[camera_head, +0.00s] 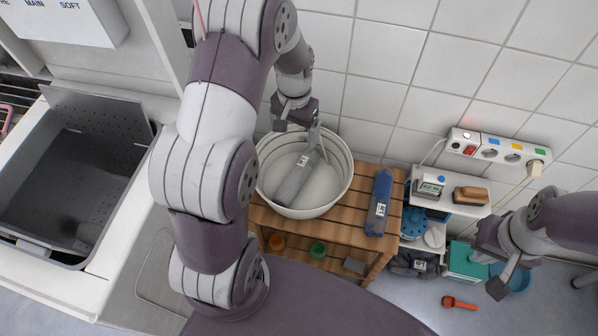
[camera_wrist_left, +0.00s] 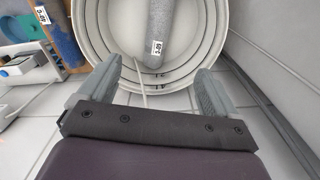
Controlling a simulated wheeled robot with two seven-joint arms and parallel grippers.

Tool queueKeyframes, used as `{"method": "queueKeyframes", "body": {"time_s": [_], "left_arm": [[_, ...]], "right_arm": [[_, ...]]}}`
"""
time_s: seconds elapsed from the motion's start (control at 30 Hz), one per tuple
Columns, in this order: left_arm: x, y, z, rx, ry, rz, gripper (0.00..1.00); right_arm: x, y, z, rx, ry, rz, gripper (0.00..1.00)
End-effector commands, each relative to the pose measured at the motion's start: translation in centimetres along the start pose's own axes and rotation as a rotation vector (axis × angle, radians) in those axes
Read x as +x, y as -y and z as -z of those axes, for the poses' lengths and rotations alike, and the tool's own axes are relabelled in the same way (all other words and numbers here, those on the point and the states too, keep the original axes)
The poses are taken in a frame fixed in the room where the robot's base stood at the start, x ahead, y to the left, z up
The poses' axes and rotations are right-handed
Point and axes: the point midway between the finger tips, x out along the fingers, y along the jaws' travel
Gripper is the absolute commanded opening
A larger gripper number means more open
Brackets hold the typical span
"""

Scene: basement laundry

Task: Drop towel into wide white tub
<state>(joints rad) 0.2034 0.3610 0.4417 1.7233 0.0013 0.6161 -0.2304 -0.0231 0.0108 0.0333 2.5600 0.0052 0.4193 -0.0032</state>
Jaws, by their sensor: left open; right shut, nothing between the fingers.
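A rolled grey towel (camera_head: 298,177) with a white label lies inside the wide white tub (camera_head: 267,190), leaning toward its far wall. In the left wrist view the towel (camera_wrist_left: 158,20) lies in the tub (camera_wrist_left: 99,72), beyond the fingertips. My left gripper (camera_head: 297,122) is over the tub's far rim; its fingers are open and empty in the left wrist view (camera_wrist_left: 152,82). My right gripper (camera_head: 488,266) is at the right, away from the tub, shut and empty.
The tub stands on a slatted wooden bench (camera_head: 342,225). A rolled blue towel (camera_head: 380,202) lies on the bench right of it. A small white shelf (camera_head: 450,203) holds a device and a brush. A power strip (camera_head: 498,148) is on the tiled wall. An open washer (camera_head: 75,190) is at left.

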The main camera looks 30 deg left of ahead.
Motion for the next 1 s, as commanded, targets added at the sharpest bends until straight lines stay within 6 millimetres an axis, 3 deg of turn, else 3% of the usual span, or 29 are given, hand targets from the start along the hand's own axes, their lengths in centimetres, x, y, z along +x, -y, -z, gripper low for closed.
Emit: {"method": "queueKeyframes", "body": {"time_s": [0.03,0.1,0.3,1.0], "left_arm": [[-1.9,0.0,0.1,0.0,-0.004,0.001,0.92],[-3.7,0.0,0.1,0.0,-0.004,0.001,0.92],[-6.9,0.0,0.0,0.0,-0.002,0.0,0.92],[-7.4,0.0,0.0,0.0,0.001,0.0,0.92]], "right_arm": [[-0.8,0.0,0.1,0.0,0.0,0.0,0.0],[-1.3,0.0,0.1,0.0,0.0,0.0,0.0],[-1.9,0.0,0.2,0.0,0.0,0.0,0.0],[-1.9,0.0,0.2,0.0,0.0,0.0,0.0]]}}
